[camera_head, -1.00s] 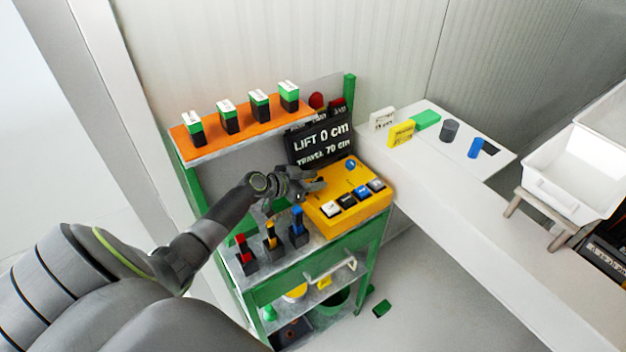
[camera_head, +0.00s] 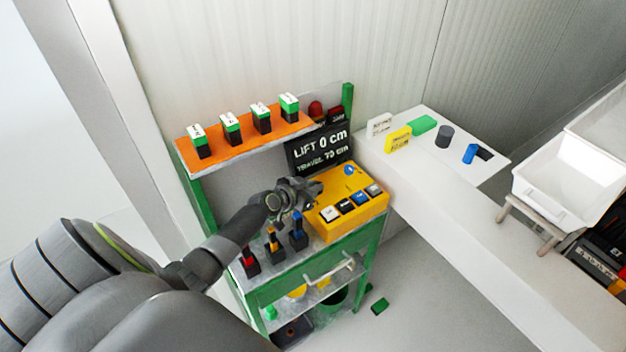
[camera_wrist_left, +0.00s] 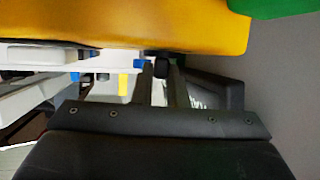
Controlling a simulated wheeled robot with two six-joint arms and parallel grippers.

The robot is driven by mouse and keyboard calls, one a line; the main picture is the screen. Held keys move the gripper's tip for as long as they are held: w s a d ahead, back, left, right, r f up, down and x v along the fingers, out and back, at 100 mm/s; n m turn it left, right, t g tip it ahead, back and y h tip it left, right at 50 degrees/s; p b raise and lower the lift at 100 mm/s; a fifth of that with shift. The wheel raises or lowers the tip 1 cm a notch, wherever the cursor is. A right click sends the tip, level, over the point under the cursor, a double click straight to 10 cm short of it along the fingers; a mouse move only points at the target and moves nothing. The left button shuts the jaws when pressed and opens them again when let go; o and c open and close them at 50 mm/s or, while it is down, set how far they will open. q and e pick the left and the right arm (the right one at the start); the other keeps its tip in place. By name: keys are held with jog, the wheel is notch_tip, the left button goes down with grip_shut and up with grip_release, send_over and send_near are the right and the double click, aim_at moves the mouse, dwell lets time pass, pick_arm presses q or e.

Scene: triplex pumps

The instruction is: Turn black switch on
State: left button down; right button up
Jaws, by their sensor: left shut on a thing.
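The yellow control box (camera_head: 350,228) sits on the green cart, with a row of white, black, blue and grey buttons and a blue knob on top. My left gripper (camera_head: 314,188) is at the box's left side, close against it. In the left wrist view, its fingers (camera_wrist_left: 161,75) are closed around a small black piece (camera_wrist_left: 162,67), which looks like the black switch, at the edge of the yellow box (camera_wrist_left: 120,22). In the head view the gripper hides this piece. The switch's position cannot be told. My right gripper is out of view.
A black display (camera_head: 318,150) reading "LIFT 0 cm" stands behind the box. Red, yellow and blue levers (camera_head: 273,242) stand just in front of my gripper. An orange shelf (camera_head: 245,142) holds several labelled blocks. A white counter (camera_head: 440,195) lies to the right.

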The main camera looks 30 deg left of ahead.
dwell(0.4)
pick_arm(q)
jog(key=c, duration=1.4)
grip_release()
jog(key=shift+c, duration=0.2)
jog(key=shift+r, duration=0.1)
notch_tip(320, 180, up, 10)
jog(key=shift+o, duration=0.2)
